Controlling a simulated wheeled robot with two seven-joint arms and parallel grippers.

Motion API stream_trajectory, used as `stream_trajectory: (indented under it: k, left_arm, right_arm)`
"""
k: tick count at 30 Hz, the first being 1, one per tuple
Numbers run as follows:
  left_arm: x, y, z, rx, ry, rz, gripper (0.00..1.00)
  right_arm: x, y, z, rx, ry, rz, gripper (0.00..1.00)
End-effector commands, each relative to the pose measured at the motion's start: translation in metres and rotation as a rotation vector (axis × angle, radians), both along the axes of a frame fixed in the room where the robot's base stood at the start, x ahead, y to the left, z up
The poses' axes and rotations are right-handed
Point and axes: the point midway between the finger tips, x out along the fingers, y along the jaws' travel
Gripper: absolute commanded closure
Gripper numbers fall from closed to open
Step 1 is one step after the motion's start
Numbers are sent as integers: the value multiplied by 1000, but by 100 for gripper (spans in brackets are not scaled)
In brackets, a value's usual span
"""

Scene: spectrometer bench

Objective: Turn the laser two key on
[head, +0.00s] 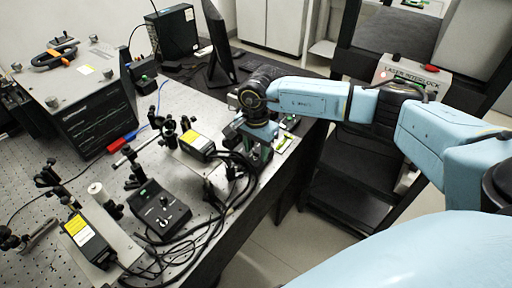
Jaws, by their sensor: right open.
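My right arm reaches in from the right, and its gripper (256,152) is low over the bench's right edge, pointing down. The gripper is open, but its fingertips are small and partly hidden among dark cables and parts. A black control box (160,212) with knobs and a small green light stands on the bench, to the left of and nearer than the gripper. I cannot make out a key or a laser number. Two laser-like housings with yellow labels are on the bench, one at the front left (88,240) and one (197,146) just left of the gripper. My left gripper is not in view.
Black cables (215,215) run between the boxes along the bench's near edge. Optical mounts (165,125) stand mid-bench. A large black instrument (85,105) is at the back left, with a monitor (217,45) behind the gripper. A dark shelf rack (350,170) stands right of the bench.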

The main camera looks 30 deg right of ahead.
Motion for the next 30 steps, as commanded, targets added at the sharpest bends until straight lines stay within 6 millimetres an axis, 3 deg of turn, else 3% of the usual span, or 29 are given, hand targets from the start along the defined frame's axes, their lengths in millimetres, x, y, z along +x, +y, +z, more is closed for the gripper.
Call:
stream_trajectory:
  k: [7,17,30]
  left_arm:
    - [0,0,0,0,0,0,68]
    - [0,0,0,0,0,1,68]
    - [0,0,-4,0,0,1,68]
  right_arm:
    - [0,0,-1,1,0,1,58]
    - [0,0,-1,1,0,0,100]
    - [0,0,-1,1,-1,-94,100]
